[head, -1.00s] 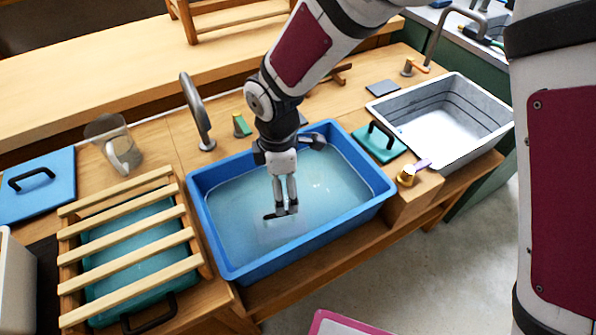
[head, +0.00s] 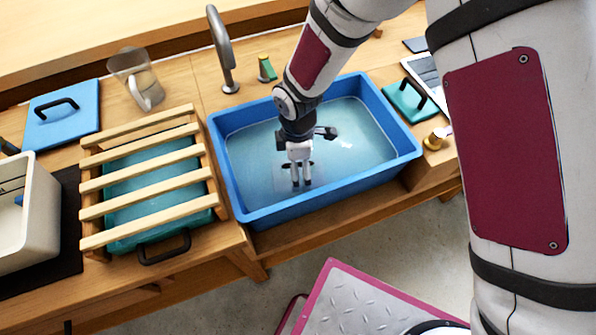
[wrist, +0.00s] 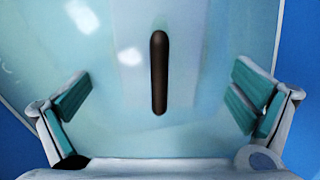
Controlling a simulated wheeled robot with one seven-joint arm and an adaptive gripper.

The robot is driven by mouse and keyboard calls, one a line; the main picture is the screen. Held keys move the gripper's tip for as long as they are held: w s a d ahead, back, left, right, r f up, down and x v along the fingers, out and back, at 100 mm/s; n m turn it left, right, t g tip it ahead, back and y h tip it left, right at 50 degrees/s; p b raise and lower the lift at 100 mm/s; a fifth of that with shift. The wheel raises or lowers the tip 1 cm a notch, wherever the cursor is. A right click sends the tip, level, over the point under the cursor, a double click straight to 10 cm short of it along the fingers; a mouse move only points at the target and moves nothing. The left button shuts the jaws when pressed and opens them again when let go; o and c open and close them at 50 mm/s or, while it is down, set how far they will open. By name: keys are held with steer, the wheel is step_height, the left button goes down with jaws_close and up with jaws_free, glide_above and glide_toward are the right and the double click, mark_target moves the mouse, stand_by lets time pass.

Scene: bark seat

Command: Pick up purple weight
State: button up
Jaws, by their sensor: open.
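No clearly purple weight shows. A pale, whitish block (wrist: 130,60) with a dark upright-looking bar handle (wrist: 159,72) lies in the water of the blue tub (head: 232,205). In the wrist view the handle is centred between the two teal-padded fingers. My gripper (head: 301,183) is open and points down into the tub, over this block. Nothing is held between the fingers. In the head view the gripper hides much of the block, and the gap from fingertips to handle cannot be told.
A slatted wooden rack (head: 145,182) over a teal lid stands left of the tub. A tap (head: 221,50) rises behind it. A teal lid with a handle (head: 405,98) and a brass knob (head: 434,139) are at the right. The tub walls surround the gripper.

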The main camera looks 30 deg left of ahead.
steer(key=shift+f, duration=1.45)
steer(key=shift+c, duration=0.6)
